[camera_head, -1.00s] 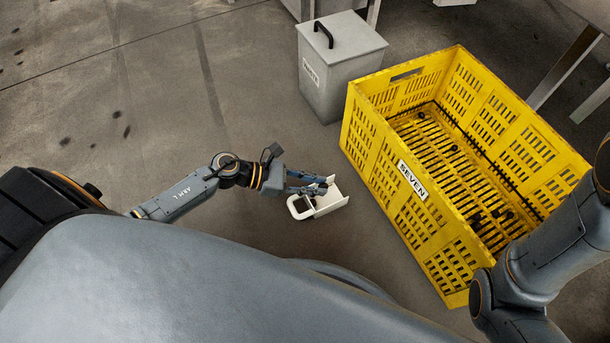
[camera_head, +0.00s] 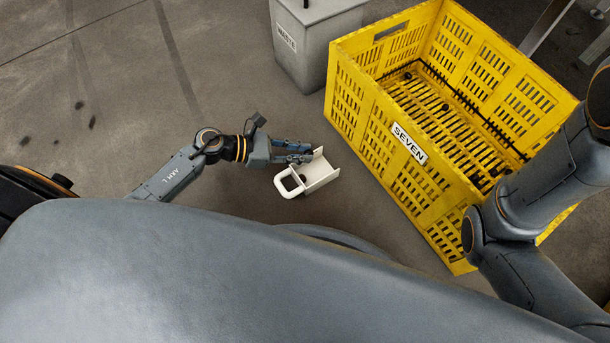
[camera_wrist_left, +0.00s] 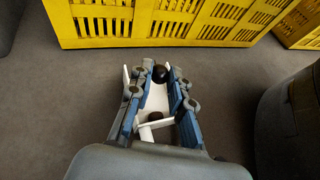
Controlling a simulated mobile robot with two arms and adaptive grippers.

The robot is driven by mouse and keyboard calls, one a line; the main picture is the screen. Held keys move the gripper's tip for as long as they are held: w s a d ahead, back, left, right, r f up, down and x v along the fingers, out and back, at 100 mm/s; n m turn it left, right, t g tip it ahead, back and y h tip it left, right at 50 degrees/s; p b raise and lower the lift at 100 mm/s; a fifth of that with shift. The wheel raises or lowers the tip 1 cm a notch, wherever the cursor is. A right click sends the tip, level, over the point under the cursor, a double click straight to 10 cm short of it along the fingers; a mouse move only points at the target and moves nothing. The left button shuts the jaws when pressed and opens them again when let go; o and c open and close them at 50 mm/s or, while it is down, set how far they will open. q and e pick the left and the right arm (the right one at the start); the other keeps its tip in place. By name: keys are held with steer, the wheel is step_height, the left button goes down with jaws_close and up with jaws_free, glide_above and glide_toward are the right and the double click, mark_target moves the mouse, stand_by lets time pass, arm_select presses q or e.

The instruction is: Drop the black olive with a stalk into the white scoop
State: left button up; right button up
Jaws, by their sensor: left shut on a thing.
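The white scoop (camera_head: 320,174) lies on the floor left of the yellow crate, its looped handle toward me. My left gripper (camera_head: 309,152) is over the scoop's far side. In the left wrist view its fingers (camera_wrist_left: 162,76) are shut on a black olive (camera_wrist_left: 160,73), with the scoop (camera_wrist_left: 156,97) below. The stalk is too small to make out. Another dark round thing (camera_wrist_left: 155,117) shows near the handle end, inside the scoop; it also shows in the head view (camera_head: 302,179). My right gripper is out of view; only its arm shows at the right.
The yellow crate (camera_head: 408,145) marked SEVEN stands right of the scoop, with several dark round things inside. A grey lidded bin (camera_head: 318,50) stands behind.

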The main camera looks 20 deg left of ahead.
arm_select(q)
steer(key=o, duration=0.8)
steer(key=v, duration=1.2)
steer(key=shift+f, duration=0.1)
